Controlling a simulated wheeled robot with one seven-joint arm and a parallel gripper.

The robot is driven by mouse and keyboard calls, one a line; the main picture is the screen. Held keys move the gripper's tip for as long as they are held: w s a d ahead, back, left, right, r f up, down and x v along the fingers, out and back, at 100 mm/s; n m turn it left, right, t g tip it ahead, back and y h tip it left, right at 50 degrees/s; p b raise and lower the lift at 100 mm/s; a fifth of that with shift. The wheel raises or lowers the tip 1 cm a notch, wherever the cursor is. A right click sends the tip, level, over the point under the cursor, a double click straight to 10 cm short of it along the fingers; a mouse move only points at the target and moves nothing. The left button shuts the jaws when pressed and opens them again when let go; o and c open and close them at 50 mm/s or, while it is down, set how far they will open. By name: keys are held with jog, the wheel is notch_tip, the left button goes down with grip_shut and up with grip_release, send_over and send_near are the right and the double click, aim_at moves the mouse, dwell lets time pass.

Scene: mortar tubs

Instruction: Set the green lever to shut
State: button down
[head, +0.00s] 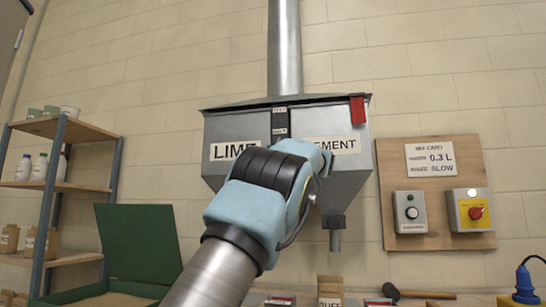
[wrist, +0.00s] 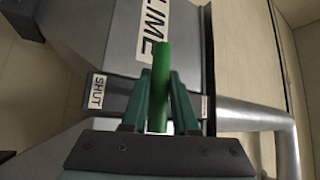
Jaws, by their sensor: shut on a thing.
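The green lever (wrist: 161,62) stands between the two fingers of my gripper (wrist: 160,85) in the wrist view, and the gripper is shut on it. The lever is on the front of the hopper marked LIME (wrist: 108,32). The SHUT label (wrist: 97,91) lies to the left of the lever in this turned view. Another label (wrist: 205,107) on the right is mostly hidden by a finger. The lever appears between the two labels. In the head view my arm hides the lever and my gripper; the LIME sign (head: 231,151) shows beside the arm.
A board (head: 440,245) with a knob box (head: 411,212) and a red button box (head: 471,210) hangs to the right. A shelf (head: 62,127) and green bin (head: 140,243) stand left.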

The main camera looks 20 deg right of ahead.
jog(key=shift+w+d+f, duration=0.2)
jog(key=shift+f, duration=0.15)
dwell(0.3)
jog(key=c, duration=0.7)
grip_release()
jog(key=shift+b+v, duration=2.4)
jog(key=shift+v, duration=2.95)
jog(key=shift+a+f, duration=0.1)
